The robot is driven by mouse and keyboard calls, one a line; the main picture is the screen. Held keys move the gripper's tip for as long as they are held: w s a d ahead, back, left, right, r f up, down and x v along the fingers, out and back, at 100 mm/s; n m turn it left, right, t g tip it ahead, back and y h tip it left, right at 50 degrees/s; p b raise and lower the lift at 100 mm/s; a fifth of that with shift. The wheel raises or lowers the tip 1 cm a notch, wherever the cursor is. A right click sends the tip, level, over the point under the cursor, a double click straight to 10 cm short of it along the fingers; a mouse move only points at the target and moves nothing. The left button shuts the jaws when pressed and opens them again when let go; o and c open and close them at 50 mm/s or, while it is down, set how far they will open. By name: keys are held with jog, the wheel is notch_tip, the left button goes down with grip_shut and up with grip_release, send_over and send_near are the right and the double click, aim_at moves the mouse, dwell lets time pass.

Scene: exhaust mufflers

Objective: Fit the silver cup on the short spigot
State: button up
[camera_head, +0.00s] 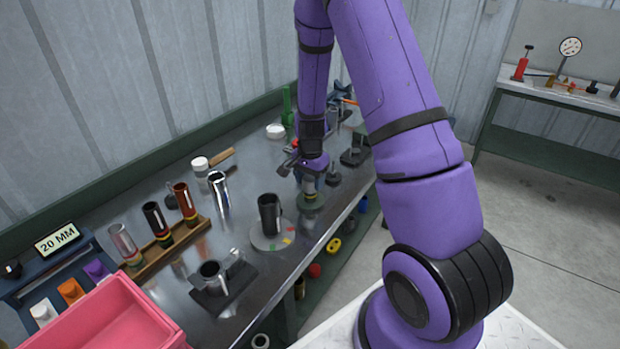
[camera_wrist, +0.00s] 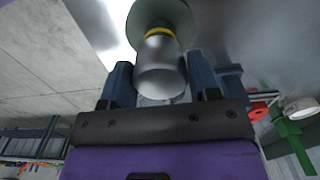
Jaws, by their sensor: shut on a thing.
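My gripper (camera_head: 312,168) points down over the workbench and is shut on a silver cup (camera_wrist: 160,72). In the wrist view the cup sits between the two blue fingers (camera_wrist: 160,84). A yellow band rings its far end, right against a round green base (camera_wrist: 178,14). In the head view the green base (camera_head: 311,204) stands on the bench near its front edge, directly under the cup. I cannot tell whether the cup is around a spigot there or just above it; any spigot inside is hidden.
A dark cup (camera_head: 269,212) stands on a grey disc left of my gripper. A tall silver cylinder (camera_head: 219,192), a wooden rack (camera_head: 165,250) with three banded tubes, and a pink bin (camera_head: 115,318) are further left. Dark stands (camera_head: 352,157) are close on the right.

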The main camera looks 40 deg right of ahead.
jog(key=o, duration=1)
jog(key=shift+c, duration=0.2)
notch_tip(320, 180, up, 11)
jog(key=s+a+r+n+t, duration=0.1)
jog(key=s+a+r+n, duration=0.25)
jog(key=r, duration=0.45)
jog(key=s+a+r+n+t, duration=0.25)
jog(key=s+a+r, duration=0.2)
jog(key=r, duration=0.45)
jog(key=s+a+r+n+t, duration=0.1)
jog(key=s+r+n, duration=0.3)
jog(key=s, duration=0.5)
jog(key=s+a+r+n, duration=0.3)
jog(key=s+a+r, duration=0.1)
jog(key=s, duration=0.5)
jog(key=shift+s+r+n+t, duration=0.2)
jog(key=shift+s+n+t, duration=0.05)
jog(key=shift+n+t, duration=0.15)
